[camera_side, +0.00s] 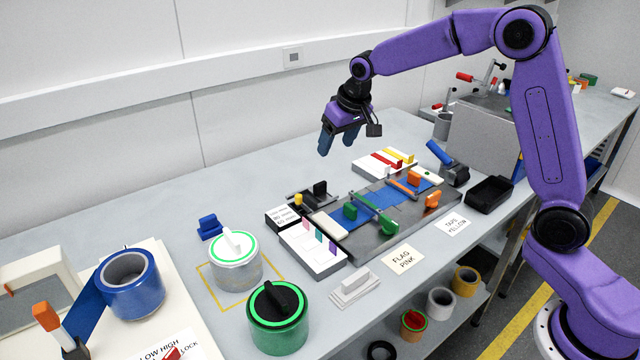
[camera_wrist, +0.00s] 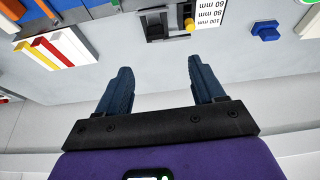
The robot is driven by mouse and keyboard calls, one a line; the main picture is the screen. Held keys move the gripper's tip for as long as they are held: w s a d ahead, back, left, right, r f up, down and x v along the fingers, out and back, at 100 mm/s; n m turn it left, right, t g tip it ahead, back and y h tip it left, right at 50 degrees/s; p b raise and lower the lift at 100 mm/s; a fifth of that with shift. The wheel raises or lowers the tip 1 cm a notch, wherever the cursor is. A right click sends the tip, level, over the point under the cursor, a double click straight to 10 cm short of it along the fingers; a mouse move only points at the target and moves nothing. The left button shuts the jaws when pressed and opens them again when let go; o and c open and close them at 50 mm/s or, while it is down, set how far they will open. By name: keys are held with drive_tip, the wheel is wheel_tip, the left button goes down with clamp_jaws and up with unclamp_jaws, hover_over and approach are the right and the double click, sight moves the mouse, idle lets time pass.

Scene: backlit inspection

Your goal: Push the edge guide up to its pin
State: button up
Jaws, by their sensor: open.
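The edge guide appears to be the small black slide (camera_side: 320,188) on a dark grey track behind the work plate. In the wrist view its black block (camera_wrist: 155,31) is at the top centre. A yellow pin (camera_side: 298,199) stands at the track's end by the millimetre scale card (camera_side: 283,217); the pin also shows in the wrist view (camera_wrist: 190,25). The block and pin look a short distance apart. My gripper (camera_side: 337,146) is open and empty, raised above the bench behind the track. Its two blue fingers (camera_wrist: 161,80) are spread in the wrist view, touching nothing.
A grey plate (camera_side: 375,245) with blue strips and green and orange bars lies in front of the track. A white block with red and yellow strips (camera_side: 385,163) lies to the right. A blue piece (camera_side: 209,227) stands left. The bench behind the track is clear.

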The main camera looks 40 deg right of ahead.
sight(320, 183)
drive_tip(key=x, duration=1.2)
drive_tip(key=w+d+x, duration=0.1)
drive_tip(key=x, duration=0.5)
drive_tip(key=shift+d+r, duration=0.1)
drive_tip(key=shift+r, duration=0.15)
